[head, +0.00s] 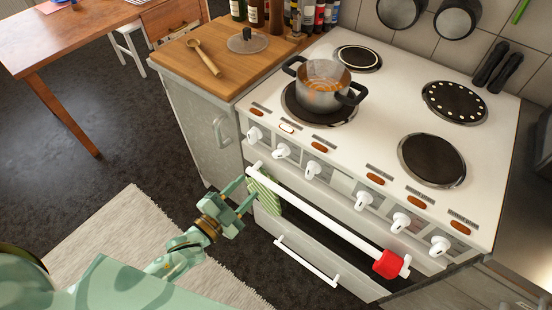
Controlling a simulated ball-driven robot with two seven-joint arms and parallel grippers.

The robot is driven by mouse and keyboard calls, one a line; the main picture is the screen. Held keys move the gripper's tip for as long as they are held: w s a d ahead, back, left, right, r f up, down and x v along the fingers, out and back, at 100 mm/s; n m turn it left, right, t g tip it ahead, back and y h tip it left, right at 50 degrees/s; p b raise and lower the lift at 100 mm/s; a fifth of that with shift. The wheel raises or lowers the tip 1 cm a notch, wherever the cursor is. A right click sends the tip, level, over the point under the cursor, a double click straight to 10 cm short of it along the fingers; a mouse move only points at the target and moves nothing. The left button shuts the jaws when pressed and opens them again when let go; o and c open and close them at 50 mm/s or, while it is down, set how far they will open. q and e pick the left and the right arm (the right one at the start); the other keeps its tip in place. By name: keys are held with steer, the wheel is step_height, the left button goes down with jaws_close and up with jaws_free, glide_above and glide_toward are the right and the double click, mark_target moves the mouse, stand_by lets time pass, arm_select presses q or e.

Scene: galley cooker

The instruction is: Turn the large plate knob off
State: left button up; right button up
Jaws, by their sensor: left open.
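The white cooker (390,120) has a row of several white knobs along its front, from the left-end knob (254,134) to the right-end knob (440,245). I cannot tell from labels which knob is for the large plate. A steel pot (320,98) with orange contents and faint steam stands on the front left plate (290,106). The second lamp from the left (287,128) looks brighter than the others. My left gripper (243,193) is open and empty, below the left knobs and beside the green towel. My right gripper is out of view.
A white rail (325,219) runs below the knobs, with a checked green towel (265,191) at its left and a red item (387,264) at its right. A wooden worktop (222,65) left of the cooker holds a spoon (203,58) and a glass lid (248,42).

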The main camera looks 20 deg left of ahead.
mark_target(277, 157)
arm_select(q)
steer(key=b+x, duration=0.1)
steer(key=x, duration=0.5)
steer(key=b+x, duration=0.1)
steer(key=x, duration=0.5)
steer(key=shift+w+d+f, duration=0.15)
steer(key=shift+w+f, duration=0.05)
steer(key=shift+w, duration=0.15)
steer(key=shift+w+d+r, duration=0.1)
steer(key=shift+w+d, duration=0.05)
steer(key=shift+w, duration=0.25)
steer(key=c, duration=0.7)
